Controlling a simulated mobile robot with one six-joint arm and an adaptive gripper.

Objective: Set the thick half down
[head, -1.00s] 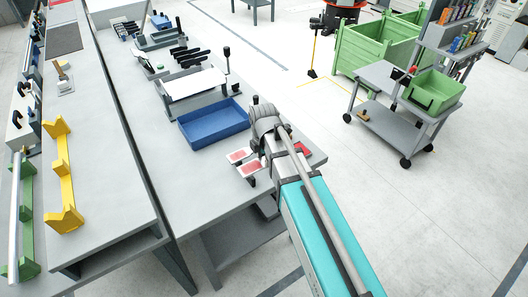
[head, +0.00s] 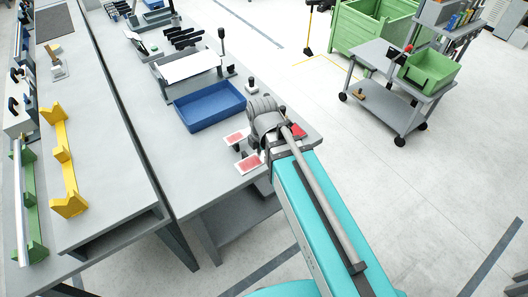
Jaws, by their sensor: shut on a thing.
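The end of my arm (head: 265,115) is over the front right part of the grey workbench (head: 185,165). My gripper is hidden behind my own wrist and forearm, so its fingers cannot be made out. The thick half cannot be made out either. Two flat red-and-white pads lie on the bench just left of my wrist, a rear one (head: 237,136) and a front one (head: 249,163). A small dark shape shows between them; I cannot tell what it is. A red piece (head: 298,131) shows just right of my wrist.
An empty blue tray (head: 210,106) lies behind and left of my wrist. Beyond it stand a white-topped fixture (head: 188,66) and several black-handled tools. A yellow bracket (head: 65,160) is on the left bench. A grey cart with a green bin (head: 428,70) stands right.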

